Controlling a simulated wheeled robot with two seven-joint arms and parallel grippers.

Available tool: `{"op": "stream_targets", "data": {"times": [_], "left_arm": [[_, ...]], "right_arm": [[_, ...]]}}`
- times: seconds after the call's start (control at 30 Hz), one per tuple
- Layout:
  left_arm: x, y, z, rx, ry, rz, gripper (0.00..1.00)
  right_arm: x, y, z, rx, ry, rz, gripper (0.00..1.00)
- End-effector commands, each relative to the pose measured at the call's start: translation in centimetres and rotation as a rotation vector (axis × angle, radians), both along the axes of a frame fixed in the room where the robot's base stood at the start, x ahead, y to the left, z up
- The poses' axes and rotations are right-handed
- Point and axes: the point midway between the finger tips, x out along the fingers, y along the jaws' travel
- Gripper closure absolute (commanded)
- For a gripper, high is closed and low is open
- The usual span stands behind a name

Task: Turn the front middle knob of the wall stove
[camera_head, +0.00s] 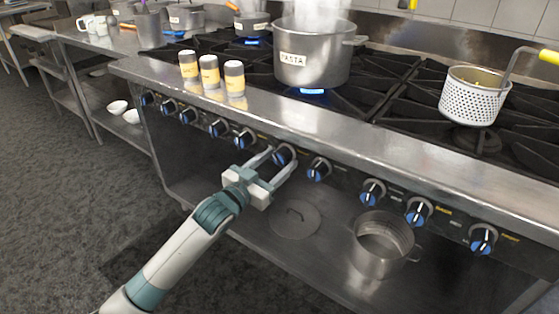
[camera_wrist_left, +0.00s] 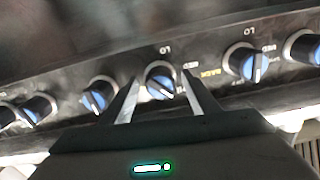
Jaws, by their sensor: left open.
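The stove front carries a row of black knobs with blue faces. One knob near the middle of the row (camera_head: 284,154) is in front of my left gripper (camera_head: 279,160). The gripper is open, with one finger on each side of this knob. In the left wrist view the same knob (camera_wrist_left: 161,80) lies between the two fingertips (camera_wrist_left: 160,78), with its white pointer slanting down to the right. I cannot tell whether the fingers touch it. Neighbouring knobs, one to the left (camera_wrist_left: 99,95) and one to the right (camera_wrist_left: 247,62), sit outside the fingers.
A steaming pot labelled PASTA (camera_head: 312,55) stands over a blue flame. Three yellow-labelled shakers (camera_head: 210,73) stand on the front ledge (camera_head: 330,135). A perforated strainer (camera_head: 472,98) is at right. A lower shelf holds a metal pot (camera_head: 382,250) and a lid (camera_head: 296,219).

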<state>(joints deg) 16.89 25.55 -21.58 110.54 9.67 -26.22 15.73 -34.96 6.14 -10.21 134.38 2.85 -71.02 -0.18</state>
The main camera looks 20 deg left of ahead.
Motion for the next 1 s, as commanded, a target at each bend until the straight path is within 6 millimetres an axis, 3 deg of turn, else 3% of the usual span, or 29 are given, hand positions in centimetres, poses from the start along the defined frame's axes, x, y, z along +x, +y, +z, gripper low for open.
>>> {"op": "stream_targets", "data": {"times": [0.2, 0.47, 0.5, 0.67, 1.0], "left_arm": [[1.17, -0.47, 0.01, 0.000, 0.000, 0.000, 0.45], [1.22, -0.50, -0.01, 0.000, 0.001, 0.000, 0.45], [1.23, -0.49, -0.01, 0.000, 0.001, 0.000, 0.48], [1.21, -0.47, -0.01, 0.000, 0.001, 0.000, 0.86], [1.21, -0.46, 0.07, 0.020, -0.006, 0.000, 0.87]], "right_arm": [[0.02, 0.05, -0.03, 0.002, -0.003, 0.000, 0.45], [0.02, 0.02, -0.03, 0.001, -0.003, 0.001, 0.45], [0.02, 0.01, -0.04, 0.001, -0.003, 0.001, 0.45], [0.02, 0.00, -0.05, 0.001, -0.002, 0.001, 0.45], [-0.20, -0.23, 0.09, -0.007, 0.010, 0.001, 0.45]]}}
